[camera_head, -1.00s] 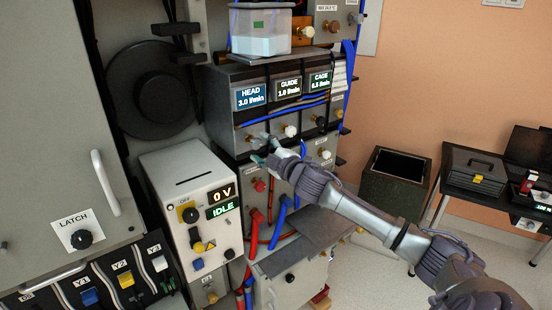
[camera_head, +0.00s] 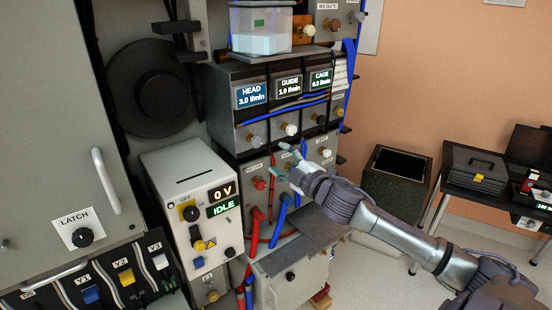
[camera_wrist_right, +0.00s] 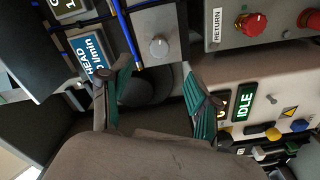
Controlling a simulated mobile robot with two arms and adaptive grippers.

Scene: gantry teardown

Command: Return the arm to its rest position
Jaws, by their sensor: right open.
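My right arm (camera_head: 395,235) comes in from the lower right of the head view. Its right gripper (camera_head: 289,158) is open and empty, in front of the lower knobs of the flow panel, below the HEAD, GUIDE and CAGE displays. In the right wrist view the two fingers of the right gripper (camera_wrist_right: 160,98) stand wide apart with nothing between them. A grey knob (camera_wrist_right: 159,47) shows beyond the fingertips, and I see no contact. My left gripper is not in view.
The white box (camera_head: 190,215) reading 0 V and IDLE stands left of the gripper. Red and blue hoses (camera_head: 255,233) hang below. A dark open bin (camera_head: 398,180) and a black table (camera_head: 490,180) are at the right.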

